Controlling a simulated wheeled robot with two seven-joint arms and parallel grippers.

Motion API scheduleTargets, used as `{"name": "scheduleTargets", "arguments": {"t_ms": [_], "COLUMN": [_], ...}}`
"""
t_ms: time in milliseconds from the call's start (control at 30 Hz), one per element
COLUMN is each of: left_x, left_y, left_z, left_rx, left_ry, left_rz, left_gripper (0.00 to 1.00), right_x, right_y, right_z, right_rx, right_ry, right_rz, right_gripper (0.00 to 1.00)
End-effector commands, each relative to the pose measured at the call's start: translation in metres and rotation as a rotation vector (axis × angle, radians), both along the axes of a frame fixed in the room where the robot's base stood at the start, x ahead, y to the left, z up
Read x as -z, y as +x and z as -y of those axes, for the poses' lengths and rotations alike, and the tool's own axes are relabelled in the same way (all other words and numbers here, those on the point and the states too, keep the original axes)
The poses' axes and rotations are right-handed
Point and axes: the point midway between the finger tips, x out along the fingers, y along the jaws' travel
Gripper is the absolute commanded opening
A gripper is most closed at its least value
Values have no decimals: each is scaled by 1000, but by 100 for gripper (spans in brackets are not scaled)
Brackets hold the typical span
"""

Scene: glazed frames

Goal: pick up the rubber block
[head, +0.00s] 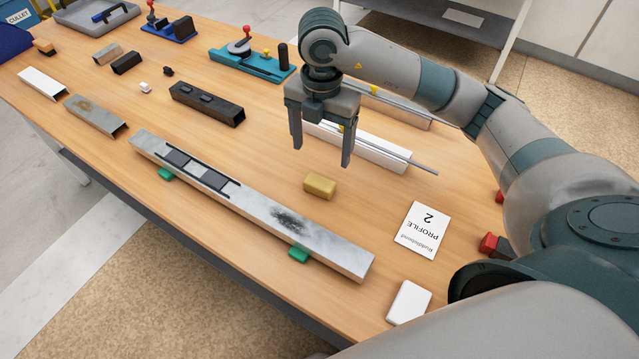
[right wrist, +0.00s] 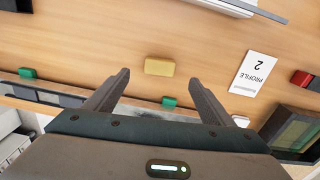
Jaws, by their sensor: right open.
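A small yellow block (head: 320,186), which looks like the rubber block, lies flat on the wooden table in the head view. It also shows in the right wrist view (right wrist: 159,67), framed between the fingertips in that picture. My right gripper (head: 321,152) is open and empty, pointing down above the table on the far side of the block. Its two fingers (right wrist: 159,78) are spread apart and do not touch the block. My left gripper is not in view.
A long grey metal profile (head: 255,207) on green supports (head: 299,253) lies left of the block. A white profile with a rod (head: 385,152) lies behind. A "PROFILE 2" card (head: 422,230) and a white block (head: 409,302) lie at right. Bare table surrounds the block.

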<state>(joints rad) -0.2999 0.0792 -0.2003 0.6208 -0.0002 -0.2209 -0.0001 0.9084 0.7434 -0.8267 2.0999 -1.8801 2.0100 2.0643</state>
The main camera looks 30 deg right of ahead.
Motion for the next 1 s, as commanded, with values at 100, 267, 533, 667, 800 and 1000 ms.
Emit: {"name": "scheduleTargets", "arguments": {"t_ms": [100,267,533,667,800,1000], "left_x": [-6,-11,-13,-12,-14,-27], "left_y": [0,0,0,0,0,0], "left_z": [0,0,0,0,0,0], "left_rx": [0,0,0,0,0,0], "left_ry": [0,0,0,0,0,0], "left_rz": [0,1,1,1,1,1], "left_gripper": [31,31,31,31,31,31], "right_x": [18,38,50,50,51,65], "right_y": [-1,-1,0,0,0,-4], "right_z": [0,0,0,0,0,-4], "right_rx": [2,2,1,1,1,1], "right_ry": [0,-1,-1,-1,0,-1], "right_rz": [-5,-3,1,1,0,-4], "right_gripper": [77,77,77,77,77,77]}}
